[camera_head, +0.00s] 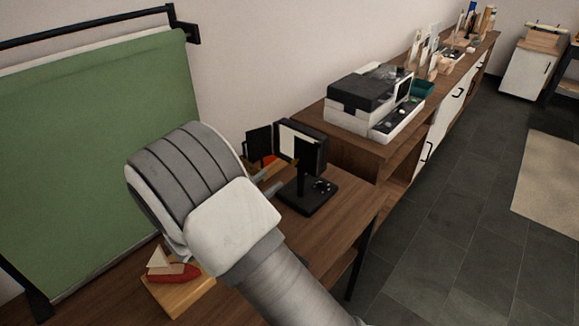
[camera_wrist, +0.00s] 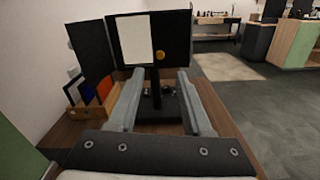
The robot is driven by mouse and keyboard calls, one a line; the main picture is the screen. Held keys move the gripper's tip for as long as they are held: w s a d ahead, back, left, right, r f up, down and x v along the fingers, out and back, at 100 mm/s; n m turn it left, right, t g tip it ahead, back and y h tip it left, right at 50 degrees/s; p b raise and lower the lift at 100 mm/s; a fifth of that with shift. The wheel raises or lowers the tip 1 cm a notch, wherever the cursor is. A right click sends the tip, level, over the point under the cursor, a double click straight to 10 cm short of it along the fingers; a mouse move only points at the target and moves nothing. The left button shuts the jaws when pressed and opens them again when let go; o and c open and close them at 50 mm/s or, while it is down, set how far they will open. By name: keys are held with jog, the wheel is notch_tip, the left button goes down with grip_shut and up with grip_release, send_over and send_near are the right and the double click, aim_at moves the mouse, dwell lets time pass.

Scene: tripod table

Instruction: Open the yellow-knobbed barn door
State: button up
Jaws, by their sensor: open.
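A small black panel light stands on a flat black base on the wooden desk. In the wrist view its white face (camera_wrist: 137,40) shows on the left part, and a black barn door (camera_wrist: 172,36) with a yellow knob (camera_wrist: 160,54) lies across the right part. Another black flap (camera_wrist: 92,50) stands swung out on the left. In the head view the light's white face (camera_head: 290,141) is partly hidden by the dark door (camera_head: 312,153). My gripper (camera_wrist: 160,74) is open, its fingers spread in front of and below the panel. I see nothing held between them.
A wooden holder (camera_wrist: 88,112) with coloured cards sits left of the light. A grey-and-black machine (camera_head: 362,104) stands on the raised shelf behind. A green backdrop (camera_head: 75,130) and a red toy boat (camera_head: 172,271) are at left. Dark floor lies open at right.

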aim_at(293, 163)
jog(key=x, duration=0.9)
grip_shut()
dwell(1.2)
